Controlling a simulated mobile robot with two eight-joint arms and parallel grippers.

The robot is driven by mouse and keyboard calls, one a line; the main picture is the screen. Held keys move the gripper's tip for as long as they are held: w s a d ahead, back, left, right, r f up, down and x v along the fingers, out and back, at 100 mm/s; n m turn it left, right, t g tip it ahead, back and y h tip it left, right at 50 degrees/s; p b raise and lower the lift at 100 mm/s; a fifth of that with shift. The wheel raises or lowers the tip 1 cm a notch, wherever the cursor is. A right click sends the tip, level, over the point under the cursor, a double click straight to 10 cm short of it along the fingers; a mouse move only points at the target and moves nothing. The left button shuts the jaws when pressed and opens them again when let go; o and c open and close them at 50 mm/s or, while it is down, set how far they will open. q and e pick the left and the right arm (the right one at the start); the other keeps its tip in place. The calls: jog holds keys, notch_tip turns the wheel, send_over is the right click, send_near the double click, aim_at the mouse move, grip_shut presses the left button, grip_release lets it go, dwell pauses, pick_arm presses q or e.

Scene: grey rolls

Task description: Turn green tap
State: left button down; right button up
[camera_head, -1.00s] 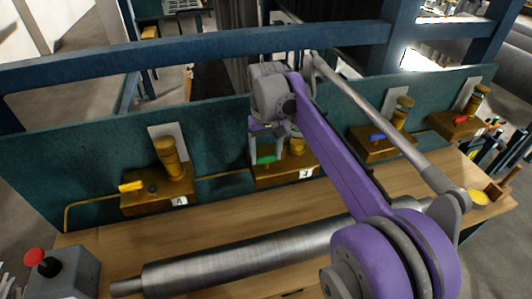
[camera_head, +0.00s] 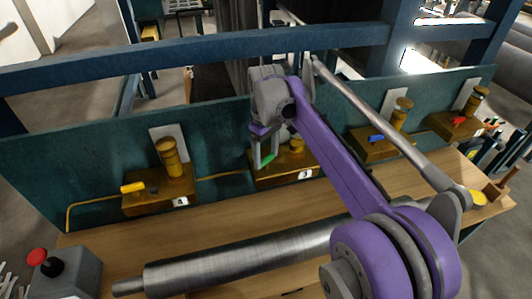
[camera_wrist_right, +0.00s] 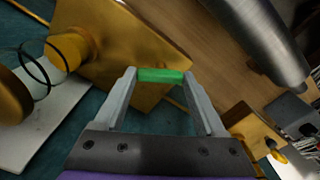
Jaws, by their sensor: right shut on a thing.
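The green tap (camera_head: 267,160) is a small green handle on the brass block labelled 3 (camera_head: 285,173). In the head view it lies tilted. My right gripper (camera_head: 264,162) reaches down to it from above. In the right wrist view the green tap (camera_wrist_right: 161,75) spans between the two grey fingertips of my right gripper (camera_wrist_right: 160,77), which is shut on it. The brass block also fills the top of the wrist view (camera_wrist_right: 120,45). My left gripper is not in view.
Brass blocks with a yellow tap (camera_head: 132,188), a blue tap (camera_head: 376,138) and a red tap (camera_head: 459,121) stand along the green back panel (camera_head: 60,160). A grey metal roller (camera_head: 235,259) lies on the wooden bench. A control box with a red button (camera_head: 37,256) stands at front left.

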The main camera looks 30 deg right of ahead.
aim_at(266, 158)
jog(key=n, duration=0.5)
jog(key=shift+n, duration=0.3)
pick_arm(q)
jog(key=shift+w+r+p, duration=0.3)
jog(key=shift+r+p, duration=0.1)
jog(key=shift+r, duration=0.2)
pick_arm(e)
jog(key=n, duration=0.5)
jog(key=shift+n, duration=0.3)
jog(key=o, duration=1.3)
jog(key=shift+r, duration=0.1)
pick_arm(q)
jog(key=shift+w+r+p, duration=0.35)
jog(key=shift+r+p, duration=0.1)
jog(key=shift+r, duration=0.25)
pick_arm(e)
notch_tip(266, 158, up, 11)
jog(key=shift+f, duration=0.2)
